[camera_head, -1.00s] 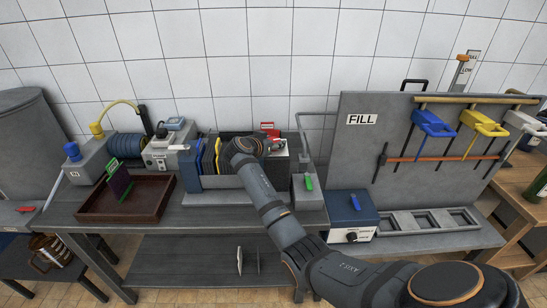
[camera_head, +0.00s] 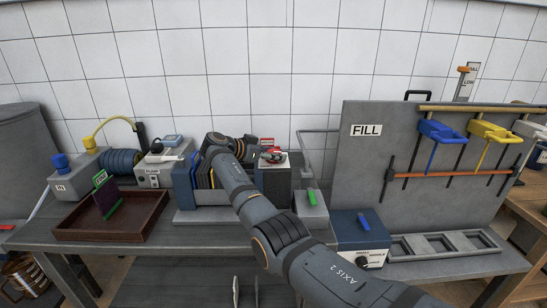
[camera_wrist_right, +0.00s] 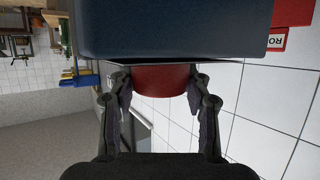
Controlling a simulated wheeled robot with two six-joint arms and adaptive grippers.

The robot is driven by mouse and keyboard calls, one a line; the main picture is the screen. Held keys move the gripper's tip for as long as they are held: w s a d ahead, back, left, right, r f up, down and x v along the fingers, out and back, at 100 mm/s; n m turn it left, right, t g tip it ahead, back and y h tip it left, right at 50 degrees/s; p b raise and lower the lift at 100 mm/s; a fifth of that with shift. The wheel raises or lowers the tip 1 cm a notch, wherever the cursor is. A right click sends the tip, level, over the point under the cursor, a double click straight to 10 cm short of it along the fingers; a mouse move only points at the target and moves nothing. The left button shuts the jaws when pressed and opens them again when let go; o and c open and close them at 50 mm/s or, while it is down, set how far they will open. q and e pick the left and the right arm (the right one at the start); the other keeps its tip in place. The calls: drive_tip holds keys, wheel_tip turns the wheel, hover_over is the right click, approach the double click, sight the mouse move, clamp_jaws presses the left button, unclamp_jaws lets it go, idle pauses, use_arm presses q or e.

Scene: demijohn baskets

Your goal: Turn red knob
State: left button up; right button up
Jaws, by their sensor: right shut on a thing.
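In the right wrist view, a red round knob (camera_wrist_right: 162,80) stands out from the face of a dark blue box (camera_wrist_right: 170,30). The two fingers of my right gripper (camera_wrist_right: 161,92) are on either side of the knob and shut on it. In the head view, my right arm reaches over the table, and its wrist hides the gripper's fingertips. A red part (camera_head: 272,156) shows on top of a box (camera_head: 272,178) just right of my wrist. I cannot tell whether it is the same knob. My left gripper is not in view.
A brown tray (camera_head: 110,236) with a green-edged plate stands on the left. A board marked FILL (camera_head: 366,155) with hanging blue and yellow tools stands on the right. A blue box with a black dial (camera_head: 360,240) sits in front of it.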

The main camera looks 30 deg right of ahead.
drive_tip(key=shift+f, duration=0.15)
drive_tip(key=o, duration=1.2)
drive_tip(key=shift+c, duration=0.2)
drive_tip(key=v, duration=1.2)
